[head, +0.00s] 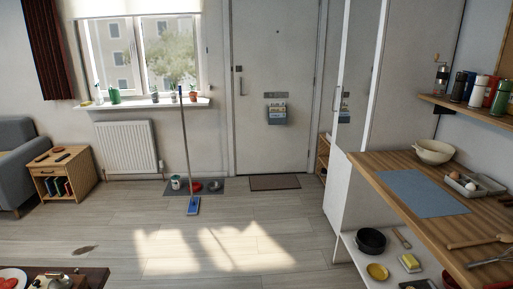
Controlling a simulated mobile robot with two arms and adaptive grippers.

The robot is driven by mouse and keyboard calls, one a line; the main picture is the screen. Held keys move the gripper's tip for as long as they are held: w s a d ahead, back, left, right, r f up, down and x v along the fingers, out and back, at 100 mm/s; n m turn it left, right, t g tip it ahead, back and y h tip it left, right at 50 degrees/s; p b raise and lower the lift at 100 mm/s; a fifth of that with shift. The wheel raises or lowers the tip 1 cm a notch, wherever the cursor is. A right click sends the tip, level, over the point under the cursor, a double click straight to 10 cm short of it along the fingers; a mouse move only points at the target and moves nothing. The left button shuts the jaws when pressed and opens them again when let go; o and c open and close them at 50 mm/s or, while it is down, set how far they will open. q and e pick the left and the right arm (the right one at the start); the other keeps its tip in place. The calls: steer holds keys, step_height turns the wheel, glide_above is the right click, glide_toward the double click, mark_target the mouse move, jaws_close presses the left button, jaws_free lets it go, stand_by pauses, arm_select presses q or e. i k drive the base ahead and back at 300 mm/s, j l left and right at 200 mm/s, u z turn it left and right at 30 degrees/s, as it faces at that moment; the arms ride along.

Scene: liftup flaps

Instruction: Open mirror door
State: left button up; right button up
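A tall white cabinet stands at the right, seen at a steep angle. Its mirror door (358,60) is a narrow panel in a white frame that reflects the pale room and a bluish item. The door appears shut, with no clear gap showing. Neither of my grippers is in view.
A wooden counter (365,164) with a bowl (434,151) and a blue mat (422,192) juts out beside the cabinet. A mop (186,140) stands near the window. A low table (97,276) is at bottom left. The middle floor (270,215) is clear.

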mark_target(364, 24)
steer(key=i+u, duration=0.1)
steer(key=i, duration=1.7)
